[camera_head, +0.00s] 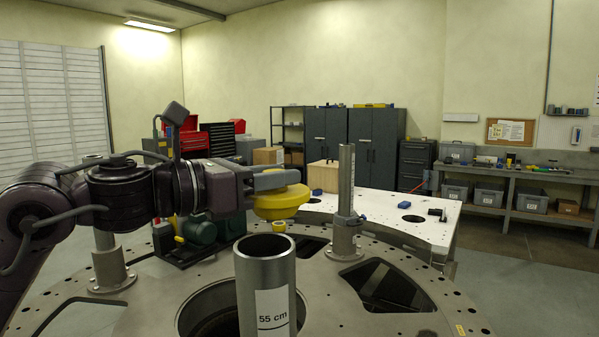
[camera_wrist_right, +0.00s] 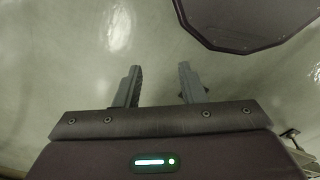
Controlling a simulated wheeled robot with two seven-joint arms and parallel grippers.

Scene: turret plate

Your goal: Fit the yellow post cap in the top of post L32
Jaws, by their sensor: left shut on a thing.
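My left gripper (camera_head: 272,182) is shut on the yellow post cap (camera_head: 282,203), a round disc, with a small yellow part showing just below it. In the head view the cap appears above the open top of the near, wide steel post (camera_head: 262,290), apart from it. That post carries a "55 cm" label. A slimmer, taller post (camera_head: 346,180) stands behind to the right, and another post (camera_head: 108,262) is partly hidden by my left arm. No L32 marking is readable. My right gripper (camera_wrist_right: 160,84) is open and empty over bare floor.
The posts stand on a round metal plate (camera_head: 375,318) with large cut-outs and bolt holes. A white table (camera_head: 433,228) with small items lies behind it. A green motor-like machine (camera_head: 198,232) sits beneath my left arm. A bench (camera_head: 530,178) with bins is at right.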

